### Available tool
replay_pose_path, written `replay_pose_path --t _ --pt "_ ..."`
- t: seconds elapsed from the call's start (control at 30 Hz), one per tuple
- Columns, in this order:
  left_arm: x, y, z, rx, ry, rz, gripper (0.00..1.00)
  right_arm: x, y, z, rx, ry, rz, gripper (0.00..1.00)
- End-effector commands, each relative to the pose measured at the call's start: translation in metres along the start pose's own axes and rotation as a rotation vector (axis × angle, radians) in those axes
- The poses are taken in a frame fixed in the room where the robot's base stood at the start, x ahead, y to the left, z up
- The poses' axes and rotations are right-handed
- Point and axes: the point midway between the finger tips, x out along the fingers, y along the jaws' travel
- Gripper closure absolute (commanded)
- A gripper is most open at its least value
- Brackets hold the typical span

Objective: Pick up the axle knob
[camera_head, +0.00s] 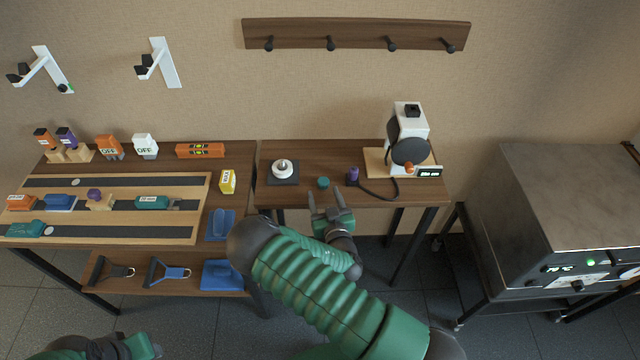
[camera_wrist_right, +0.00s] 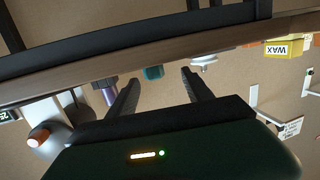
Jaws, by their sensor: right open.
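A small teal knob (camera_head: 323,182), the likeliest axle knob, stands on the right-hand wooden table near its front edge. It also shows in the right wrist view (camera_wrist_right: 153,72), between my fingertips in the picture. My right gripper (camera_head: 331,197) is open and empty, just in front of the teal knob, its fingers pointing towards it. I see no contact. A purple knob (camera_head: 352,174) stands to its right and a white round piece on a black square base (camera_head: 283,179) to its left.
A white machine with a black disc (camera_head: 409,150) stands on a wooden board at the right, with a black cable lying towards the purple knob. A yellow WAX box (camera_head: 228,181) stands on the left table. A large metal oven (camera_head: 570,220) is at the far right.

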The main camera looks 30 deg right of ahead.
Motion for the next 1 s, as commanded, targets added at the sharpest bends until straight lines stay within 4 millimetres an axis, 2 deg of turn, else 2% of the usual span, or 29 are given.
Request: replay_pose_path --t 0.3,0.57,0.67,1.0 --pt "0.001 0.001 0.000 0.001 0.000 0.000 0.64 0.050 0.003 -0.002 0.002 0.000 0.002 0.41" --pt "0.001 0.000 0.000 0.001 0.000 0.000 0.64 0.056 -0.001 -0.003 -0.001 -0.002 0.003 0.41" --pt "0.001 0.000 0.000 0.001 0.000 0.000 0.64 0.056 -0.001 -0.003 0.000 -0.002 0.003 0.51" --pt "0.001 0.000 0.000 0.001 0.000 0.000 0.64 0.056 0.000 -0.003 0.001 -0.001 0.001 0.96"
